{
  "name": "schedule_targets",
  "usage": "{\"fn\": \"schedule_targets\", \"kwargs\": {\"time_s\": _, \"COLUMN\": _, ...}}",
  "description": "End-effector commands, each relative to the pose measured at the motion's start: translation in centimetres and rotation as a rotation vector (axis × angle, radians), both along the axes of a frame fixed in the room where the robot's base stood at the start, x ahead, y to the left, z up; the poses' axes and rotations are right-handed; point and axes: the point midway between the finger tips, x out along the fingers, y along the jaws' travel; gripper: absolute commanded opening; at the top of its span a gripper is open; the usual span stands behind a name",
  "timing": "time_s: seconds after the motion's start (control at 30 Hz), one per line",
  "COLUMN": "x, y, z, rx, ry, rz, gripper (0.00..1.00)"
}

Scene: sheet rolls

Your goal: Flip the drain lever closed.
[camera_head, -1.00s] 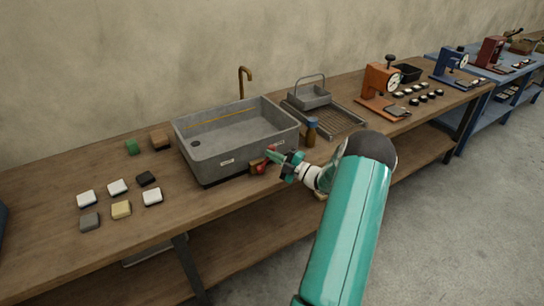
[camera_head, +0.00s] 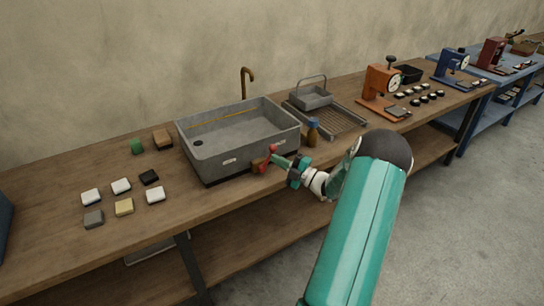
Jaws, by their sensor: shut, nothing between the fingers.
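The grey sink basin (camera_head: 225,160) stands on the wooden bench with a dark drain hole (camera_head: 198,142) in its floor. The drain lever (camera_head: 266,165) is red and sits on a brown fitting at the basin's front right side. It is raised, with its upper end beside my gripper's tip. My gripper (camera_head: 277,160) is teal, shut and empty, at the right of the lever. I cannot tell whether the fingertips touch the lever. My teal arm reaches in from the lower right.
An amber bottle with a blue cap (camera_head: 312,133) stands close to the basin's right side, near my gripper. A drying rack (camera_head: 345,121) is behind it. Several small blocks (camera_head: 124,207) lie at the left. A brown faucet (camera_head: 244,82) rises behind the basin.

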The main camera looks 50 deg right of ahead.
Motion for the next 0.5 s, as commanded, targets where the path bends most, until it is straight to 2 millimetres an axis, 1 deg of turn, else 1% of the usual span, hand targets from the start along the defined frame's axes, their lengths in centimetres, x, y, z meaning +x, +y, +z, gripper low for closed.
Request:
{"fn": "schedule_targets", "kwargs": {"time_s": 0.03, "x": -1.0, "y": -0.2, "z": -0.2, "rx": 0.000, "ry": -0.001, "rz": -0.001, "gripper": 0.00}}
{"fn": "schedule_targets", "kwargs": {"time_s": 0.1, "x": -2.2, "y": -0.4, "z": -0.6, "rx": 0.001, "ry": 0.001, "rz": -0.001, "gripper": 0.00}}
{"fn": "schedule_targets", "kwargs": {"time_s": 0.23, "x": -4.1, "y": -0.7, "z": -1.2, "rx": 0.001, "ry": -0.001, "rz": 0.001, "gripper": 0.00}}
{"fn": "schedule_targets", "kwargs": {"time_s": 0.33, "x": -4.9, "y": -0.9, "z": -1.4, "rx": 0.000, "ry": -0.002, "rz": 0.002, "gripper": 0.00}}
{"fn": "schedule_targets", "kwargs": {"time_s": 0.5, "x": -5.4, "y": -0.9, "z": -1.5, "rx": 0.000, "ry": -0.002, "rz": 0.002, "gripper": 0.00}}
